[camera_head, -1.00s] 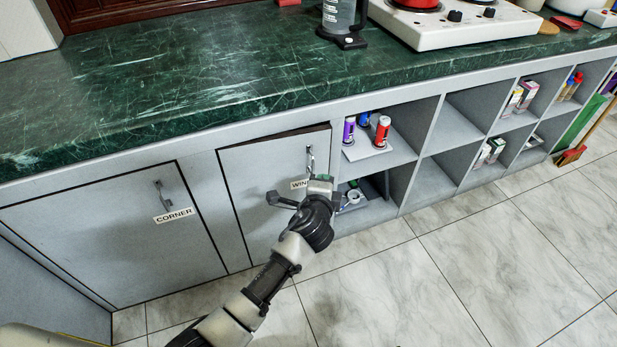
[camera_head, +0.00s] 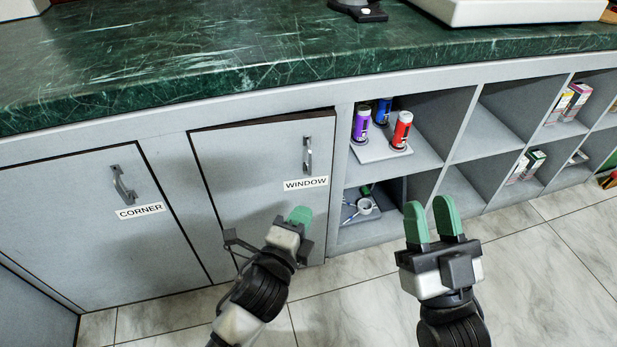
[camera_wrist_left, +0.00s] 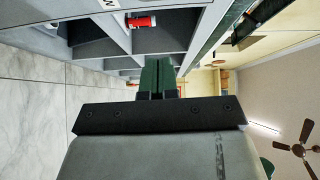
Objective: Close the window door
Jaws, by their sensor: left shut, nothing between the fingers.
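The window door (camera_head: 255,165) is a grey cabinet door with a handle (camera_head: 307,155) and a "WINDOW" label (camera_head: 306,184). It looks nearly flush, with a dark gap along its top edge; whether it is fully closed I cannot tell. My left gripper (camera_head: 300,215) is shut and empty, in front of the door's lower right part, below the label. Contact with the door cannot be told. Its green fingers are together in the left wrist view (camera_wrist_left: 157,76). My right gripper (camera_head: 430,208) is open and empty, in front of the open shelves.
A closed "CORNER" door (camera_head: 75,220) is to the left. Open shelves (camera_head: 425,145) to the right hold purple, blue and red bottles and several boxes. The green countertop (camera_head: 240,60) overhangs above. The tiled floor (camera_head: 540,280) is clear at the lower right.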

